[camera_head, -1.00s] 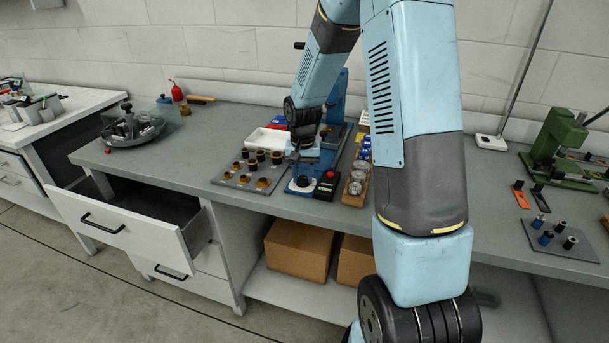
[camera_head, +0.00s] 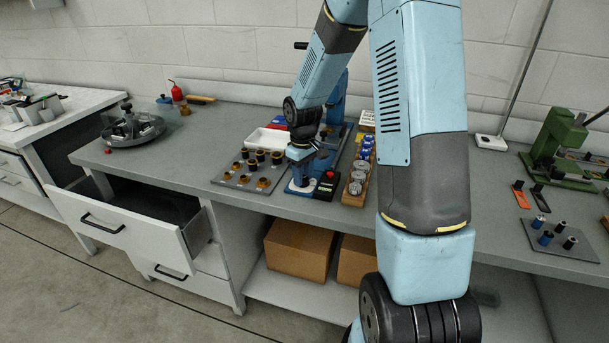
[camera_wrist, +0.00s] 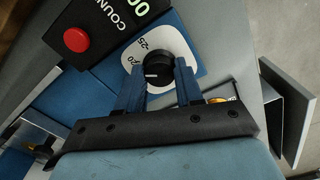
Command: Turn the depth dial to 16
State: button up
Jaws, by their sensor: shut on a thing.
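The depth dial's black knob (camera_wrist: 158,68) stands on a white scale plate (camera_wrist: 142,46) in the wrist view. A white line on the knob points toward the left of the picture. The figure 25 shows on the plate above the knob; the lower scale is hidden, and I cannot read an exact setting. My gripper (camera_wrist: 160,82) has its two blue fingers closed on either side of the knob. In the head view my gripper (camera_head: 301,160) is over the front of the blue press (camera_head: 332,112), and the knob is hidden.
A black counter box with a red button (camera_wrist: 76,40) stands close beside the dial. In the head view, a plate of bushings (camera_head: 242,180) lies left and a wooden block with metal discs (camera_head: 355,188) right. An open drawer (camera_head: 125,228) juts out at the lower left.

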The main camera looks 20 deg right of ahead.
jog(key=n, duration=0.6)
jog(key=shift+s+f, duration=0.1)
jog(key=shift+s, duration=0.05)
dwell(0.4)
jog(key=o, duration=1)
jog(key=shift+o, duration=0.2)
jog(key=shift+r, duration=0.45)
notch_tip(320, 180, up, 13)
